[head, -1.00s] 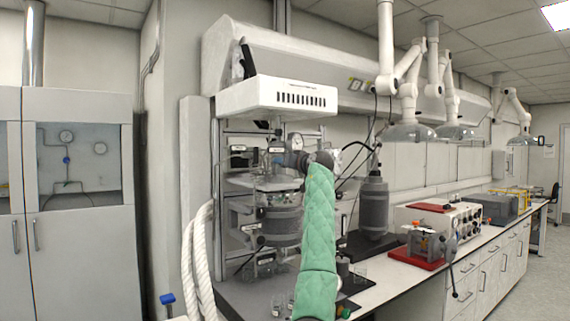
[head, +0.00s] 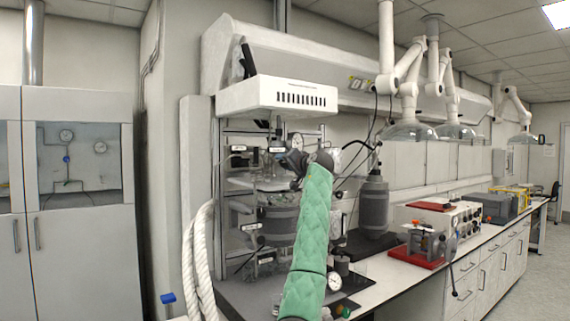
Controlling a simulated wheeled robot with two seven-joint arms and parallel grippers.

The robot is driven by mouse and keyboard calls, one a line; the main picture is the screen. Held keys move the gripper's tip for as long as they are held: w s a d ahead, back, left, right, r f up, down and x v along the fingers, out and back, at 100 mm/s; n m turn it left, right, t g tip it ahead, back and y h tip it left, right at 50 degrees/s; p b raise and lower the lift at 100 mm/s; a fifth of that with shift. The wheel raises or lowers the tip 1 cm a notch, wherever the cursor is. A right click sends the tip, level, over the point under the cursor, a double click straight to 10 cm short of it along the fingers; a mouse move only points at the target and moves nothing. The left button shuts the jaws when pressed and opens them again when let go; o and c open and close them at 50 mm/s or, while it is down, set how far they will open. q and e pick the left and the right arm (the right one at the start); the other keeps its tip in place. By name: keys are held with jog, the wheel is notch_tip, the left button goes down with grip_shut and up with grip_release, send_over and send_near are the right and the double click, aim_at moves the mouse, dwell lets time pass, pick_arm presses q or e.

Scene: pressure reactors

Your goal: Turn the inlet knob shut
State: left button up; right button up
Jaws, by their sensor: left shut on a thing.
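The pressure reactor (head: 278,222) stands under a white hood, with a grey vessel and a head of valves and pipes. My left arm, in a green quilted sleeve, comes up from the bottom, and its dark gripper (head: 287,158) is at the valves on top of the reactor. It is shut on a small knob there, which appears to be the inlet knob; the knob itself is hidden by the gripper. Small labels sit on the valves beside it, too small to read. A round gauge (head: 296,141) shows just behind the gripper. My right gripper is not in view.
The white hood (head: 277,97) hangs close above the gripper. A grey cylinder (head: 373,205) stands right of the reactor. A red-based device (head: 425,247) sits farther along the bench. White hoses (head: 201,260) hang at the left.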

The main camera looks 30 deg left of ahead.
pick_arm(q)
jog(key=shift+r, duration=0.1)
jog(key=o, duration=1)
jog(key=shift+w, duration=0.1)
jog(key=shift+c, duration=0.2)
